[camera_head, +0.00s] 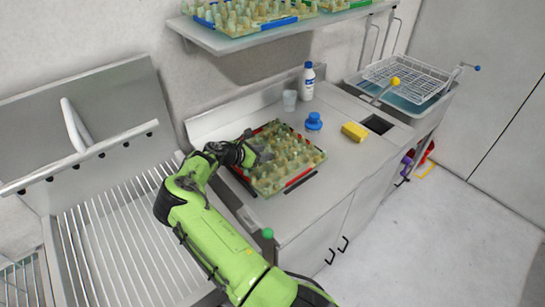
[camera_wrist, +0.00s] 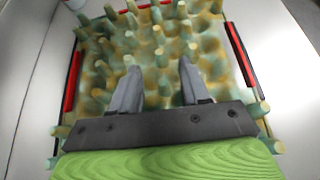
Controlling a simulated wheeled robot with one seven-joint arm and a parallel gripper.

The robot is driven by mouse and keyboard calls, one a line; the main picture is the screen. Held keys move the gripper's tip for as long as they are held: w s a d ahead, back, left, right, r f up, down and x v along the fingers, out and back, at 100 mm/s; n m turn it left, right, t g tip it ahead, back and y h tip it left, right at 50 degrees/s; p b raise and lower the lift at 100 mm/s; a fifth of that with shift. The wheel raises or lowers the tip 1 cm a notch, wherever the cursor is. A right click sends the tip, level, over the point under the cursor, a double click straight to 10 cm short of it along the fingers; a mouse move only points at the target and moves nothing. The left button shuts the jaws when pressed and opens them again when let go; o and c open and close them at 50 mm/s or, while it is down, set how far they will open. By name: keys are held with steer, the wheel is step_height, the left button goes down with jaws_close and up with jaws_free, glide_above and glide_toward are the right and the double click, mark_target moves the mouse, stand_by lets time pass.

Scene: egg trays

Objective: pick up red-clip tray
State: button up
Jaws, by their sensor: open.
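The red-clip tray (camera_head: 291,160) lies on the counter, a pale yellow-green egg tray with rows of upright pegs, on a dark frame. Its red clips show along the edges, on the right (camera_wrist: 241,55) and left (camera_wrist: 72,80) in the wrist view. My gripper (camera_head: 264,152) is over the tray's left part in the head view. In the wrist view my gripper (camera_wrist: 158,75) has its two fingers apart, pointing over the middle of the tray among the pegs. No clip is between them. Whether the fingertips touch the pegs cannot be told.
A white bottle with a blue cap (camera_head: 307,82), a clear cup (camera_head: 289,101), a blue jar (camera_head: 314,122) and a yellow sponge (camera_head: 354,132) stand behind and right. A wall shelf (camera_head: 290,30) with more trays hangs above. A sink with a dish rack (camera_head: 405,78) is at right.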

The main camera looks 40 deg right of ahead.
steer(key=x, duration=0.5)
steer(key=shift+d+f, duration=0.1)
steer(key=shift+f, duration=0.2)
steer(key=shift+c, duration=0.5)
jaws_close()
steer(key=shift+r, duration=0.1)
